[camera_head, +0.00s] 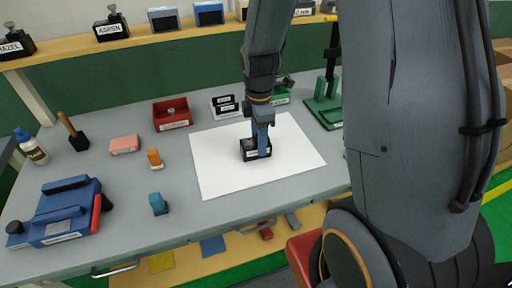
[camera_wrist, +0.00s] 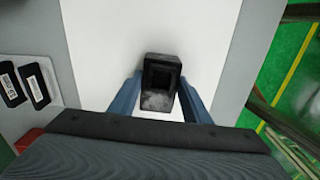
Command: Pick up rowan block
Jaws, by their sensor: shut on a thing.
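A small black block (camera_head: 256,153) is on or just above the white sheet (camera_head: 222,178) in the middle of the bench; I cannot tell whether it touches. It has a pale label on its front, too small to read, so the name rowan is not confirmed. My gripper (camera_head: 262,138) comes down on it from above and is shut on it. In the wrist view the black block (camera_wrist: 161,75) sits between the two blue fingers of my gripper (camera_wrist: 160,102), with a dark square recess facing the camera.
Labelled black blocks, including HAZEL (camera_head: 14,43) and ASHEN (camera_head: 111,27), stand on the back shelf. A red bin (camera_head: 172,114), a green stand (camera_head: 326,105), a blue device (camera_head: 62,212), and a small blue-capped piece (camera_head: 158,203) are on the bench. The sheet around the block is clear.

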